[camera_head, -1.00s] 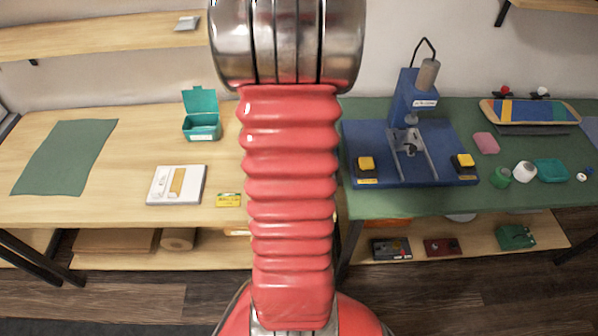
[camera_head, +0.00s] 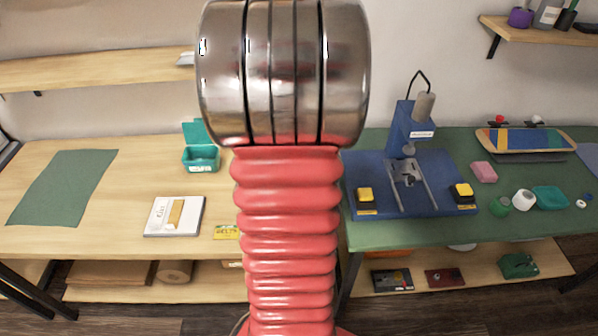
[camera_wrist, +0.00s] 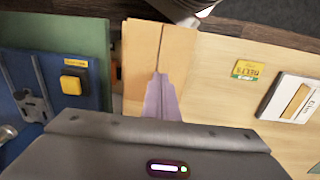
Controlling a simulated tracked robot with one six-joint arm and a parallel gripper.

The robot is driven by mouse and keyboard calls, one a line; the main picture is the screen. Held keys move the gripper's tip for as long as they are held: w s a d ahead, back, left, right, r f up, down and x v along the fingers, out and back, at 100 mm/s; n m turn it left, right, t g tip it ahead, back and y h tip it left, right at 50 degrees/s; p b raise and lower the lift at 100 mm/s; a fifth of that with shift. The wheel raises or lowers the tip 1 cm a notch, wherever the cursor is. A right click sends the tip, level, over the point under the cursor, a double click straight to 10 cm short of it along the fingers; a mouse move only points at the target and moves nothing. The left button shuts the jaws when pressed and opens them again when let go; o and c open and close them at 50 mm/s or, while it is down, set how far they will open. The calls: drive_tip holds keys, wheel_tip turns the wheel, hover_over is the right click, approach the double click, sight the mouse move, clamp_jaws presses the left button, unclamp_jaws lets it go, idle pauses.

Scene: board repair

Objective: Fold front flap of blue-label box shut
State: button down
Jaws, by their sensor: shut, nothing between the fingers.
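My gripper (camera_wrist: 160,92) shows in the wrist view as pale lavender fingers shut together, with nothing between them. A tan cardboard-like panel (camera_wrist: 140,50) with a dark seam lies behind the fingertips. I cannot tell whether it is the blue-label box, and I see no blue label on it. I cannot tell whether the fingers touch it. In the head view my red, ribbed arm hides the area between the two tables, and the gripper is out of sight.
The wooden table holds a teal open box (camera_head: 202,158), a white booklet (camera_head: 160,222) and a yellow card (camera_head: 226,232). A blue press (camera_head: 408,180) stands on the green table with several small items at its right. Flat brown cardboard (camera_head: 110,273) lies on the low shelf.

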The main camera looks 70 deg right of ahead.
wheel_tip(320, 180, up, 11)
idle(0.4)
drive_tip(key=shift+r, duration=0.1)
idle(0.5)
drive_tip(key=w+a+r+n+t+h, duration=0.1)
drive_tip(key=w+a+r+n, duration=0.2)
drive_tip(key=w+a, duration=0.4)
drive_tip(key=w+a+r+n+t+h, duration=0.1)
drive_tip(key=w+a+r+n+t, duration=0.15)
drive_tip(key=w+a, duration=0.45)
drive_tip(key=s+a+r+n+t+y, duration=0.1)
drive_tip(key=a+n, duration=0.2)
drive_tip(key=a, duration=0.8)
drive_tip(key=s+a+r+n+t+y, duration=0.1)
drive_tip(key=a+n, duration=0.3)
drive_tip(key=a, duration=0.8)
drive_tip(key=shift+s+t, duration=0.2)
drive_tip(key=shift+t, duration=0.15)
